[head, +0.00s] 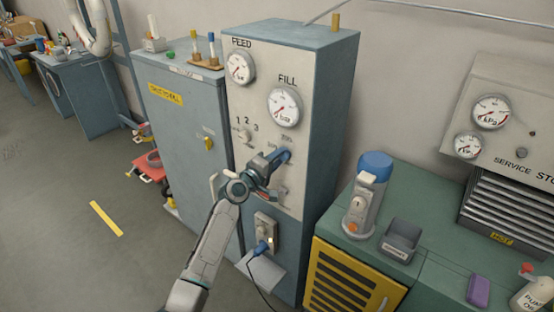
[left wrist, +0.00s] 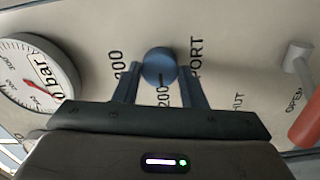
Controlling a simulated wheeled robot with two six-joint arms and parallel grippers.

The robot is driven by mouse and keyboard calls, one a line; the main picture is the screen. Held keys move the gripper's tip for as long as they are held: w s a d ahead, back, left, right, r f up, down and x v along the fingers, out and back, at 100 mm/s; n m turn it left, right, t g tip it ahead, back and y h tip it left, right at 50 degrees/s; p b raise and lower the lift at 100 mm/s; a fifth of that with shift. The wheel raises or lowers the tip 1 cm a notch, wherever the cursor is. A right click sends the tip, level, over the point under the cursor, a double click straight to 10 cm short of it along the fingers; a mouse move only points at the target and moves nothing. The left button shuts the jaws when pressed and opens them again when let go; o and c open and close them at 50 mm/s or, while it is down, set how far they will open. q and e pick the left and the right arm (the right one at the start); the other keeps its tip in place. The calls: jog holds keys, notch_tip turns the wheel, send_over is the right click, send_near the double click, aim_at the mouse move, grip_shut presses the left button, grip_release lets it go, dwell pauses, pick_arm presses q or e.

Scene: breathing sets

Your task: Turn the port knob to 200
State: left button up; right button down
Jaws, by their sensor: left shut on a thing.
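The port knob (left wrist: 160,66) is round and blue, on the pale panel in the left wrist view. "PORT" is printed to its right, "300" to its left and "200" below it. A dark mark on the knob's lower part appears to point toward "200". My left gripper (head: 283,157) is at the panel below the FILL gauge (head: 284,106) in the head view. Its two fingers are shut on the knob, one on each side, as the left wrist view (left wrist: 161,88) shows. In the head view the gripper mostly hides the knob. My right gripper is not in view.
A lever with an orange-red grip (left wrist: 307,122) sits by "OPEN" and "SHUT" in the left wrist view. The FEED gauge (head: 240,68) and a 1-2-3 selector (head: 243,136) are on the panel. A blue plug (head: 261,247) is below. A green cabinet (head: 350,252) stands right.

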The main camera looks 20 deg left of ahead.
pick_arm(q)
jog(key=shift+f, duration=0.1)
jog(key=o, duration=1)
jog(key=b+v, duration=0.2)
jog(key=v, duration=0.8)
jog(key=shift+s+a, duration=0.15)
jog(key=shift+s, duration=0.25)
